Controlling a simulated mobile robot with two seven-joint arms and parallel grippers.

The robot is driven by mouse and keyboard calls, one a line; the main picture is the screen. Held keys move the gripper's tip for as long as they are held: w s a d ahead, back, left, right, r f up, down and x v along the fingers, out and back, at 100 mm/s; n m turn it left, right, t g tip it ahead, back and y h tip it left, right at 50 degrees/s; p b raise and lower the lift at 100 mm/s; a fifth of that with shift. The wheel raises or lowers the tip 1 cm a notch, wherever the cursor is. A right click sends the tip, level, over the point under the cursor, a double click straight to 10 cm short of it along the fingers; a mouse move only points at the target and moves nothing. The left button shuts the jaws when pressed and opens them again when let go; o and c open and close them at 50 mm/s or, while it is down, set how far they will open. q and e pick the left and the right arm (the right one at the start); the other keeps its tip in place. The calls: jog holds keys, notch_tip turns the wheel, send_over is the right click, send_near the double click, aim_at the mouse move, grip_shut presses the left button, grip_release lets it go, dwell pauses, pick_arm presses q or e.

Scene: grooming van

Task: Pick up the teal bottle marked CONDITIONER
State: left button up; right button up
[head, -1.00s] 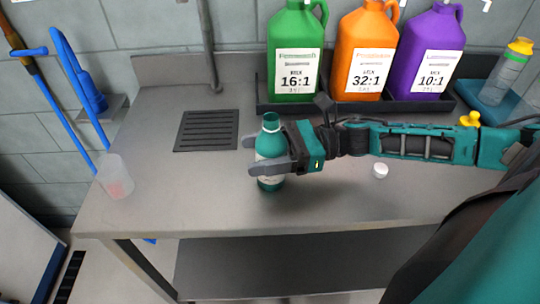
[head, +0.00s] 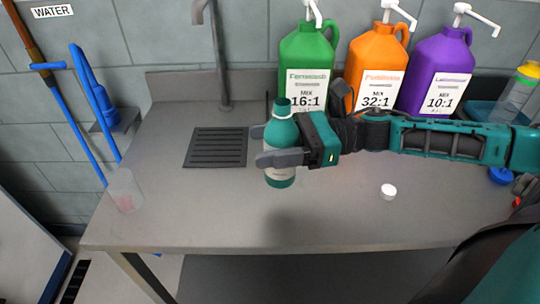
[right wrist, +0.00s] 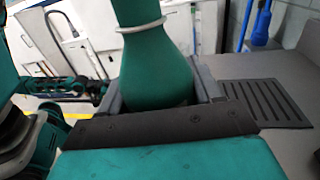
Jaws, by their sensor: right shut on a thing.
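The teal bottle (head: 281,137) has an open-looking neck with a pale ring and a light label low on its body, partly hidden by a finger. My right gripper (head: 268,145) is shut on the bottle, with its fingers around the body. The bottle is upright and appears held above the steel table, with a shadow on the tabletop below it. In the right wrist view the bottle (right wrist: 155,65) stands between the fingers. The marking on its label cannot be read. My left gripper is not in view.
Green (head: 307,65), orange (head: 376,65) and purple (head: 436,70) pump jugs stand along the back. A drain grate (head: 216,147) lies left of the bottle. A white cap (head: 388,191) is on the table (head: 200,215), and a clear cup (head: 125,190) is at its left edge.

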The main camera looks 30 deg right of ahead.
notch_tip(320, 180, up, 11)
jog(key=shift+f+p, duration=0.15)
jog(key=shift+p, duration=0.95)
jog(key=shift+r, duration=1.05)
